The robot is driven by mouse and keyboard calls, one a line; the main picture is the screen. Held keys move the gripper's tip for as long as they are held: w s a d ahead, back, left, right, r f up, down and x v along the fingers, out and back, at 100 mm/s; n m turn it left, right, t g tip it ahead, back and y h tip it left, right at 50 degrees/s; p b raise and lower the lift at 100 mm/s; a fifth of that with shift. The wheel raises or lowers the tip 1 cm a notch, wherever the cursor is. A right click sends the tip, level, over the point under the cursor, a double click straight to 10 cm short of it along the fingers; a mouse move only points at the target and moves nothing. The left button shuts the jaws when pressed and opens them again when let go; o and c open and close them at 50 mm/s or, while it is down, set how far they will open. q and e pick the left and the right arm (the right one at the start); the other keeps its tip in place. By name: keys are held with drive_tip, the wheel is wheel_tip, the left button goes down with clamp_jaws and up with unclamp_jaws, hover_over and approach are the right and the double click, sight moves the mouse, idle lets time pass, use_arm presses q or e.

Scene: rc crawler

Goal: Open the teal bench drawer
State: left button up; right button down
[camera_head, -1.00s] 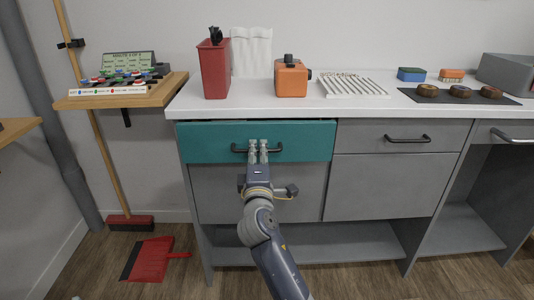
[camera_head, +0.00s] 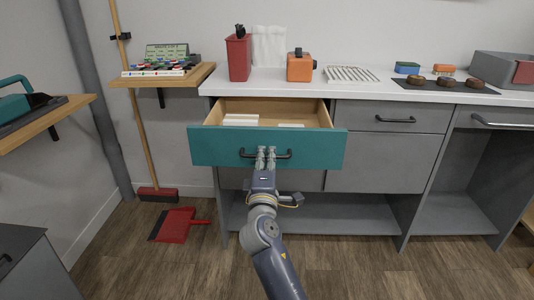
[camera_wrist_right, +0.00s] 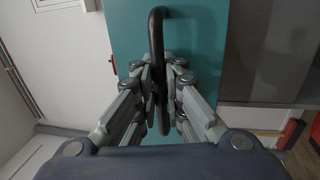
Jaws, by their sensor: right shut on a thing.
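The teal bench drawer (camera_head: 215,146) stands pulled out from the bench in the head view, with its wooden inside and some white items (camera_head: 241,119) showing. Its black handle (camera_head: 284,155) runs across the middle of the front. My right gripper (camera_head: 265,153) is shut on this handle, and its arm reaches up from the bottom of the view. In the right wrist view the handle (camera_wrist_right: 156,30) runs between the fingers of my right gripper (camera_wrist_right: 160,92), against the teal front (camera_wrist_right: 190,25). My left gripper is not in view.
A grey drawer (camera_head: 395,118) to the right is shut. The white worktop (camera_head: 350,86) holds a red can (camera_head: 239,58), an orange container (camera_head: 300,67) and a white rack (camera_head: 352,74). A red dustpan (camera_head: 178,225) lies on the floor at left. Floor in front is open.

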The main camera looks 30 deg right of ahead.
drive_tip(key=shift+s+a, duration=0.2)
drive_tip(key=shift+s, duration=0.05)
drive_tip(key=c, duration=2)
unclamp_jaws()
drive_tip(key=shift+o, duration=0.2)
drive_tip(key=v, duration=0.7)
drive_tip(key=shift+s, duration=0.25)
drive_tip(key=shift+a+f, duration=0.1)
drive_tip(key=shift+f, duration=0.05)
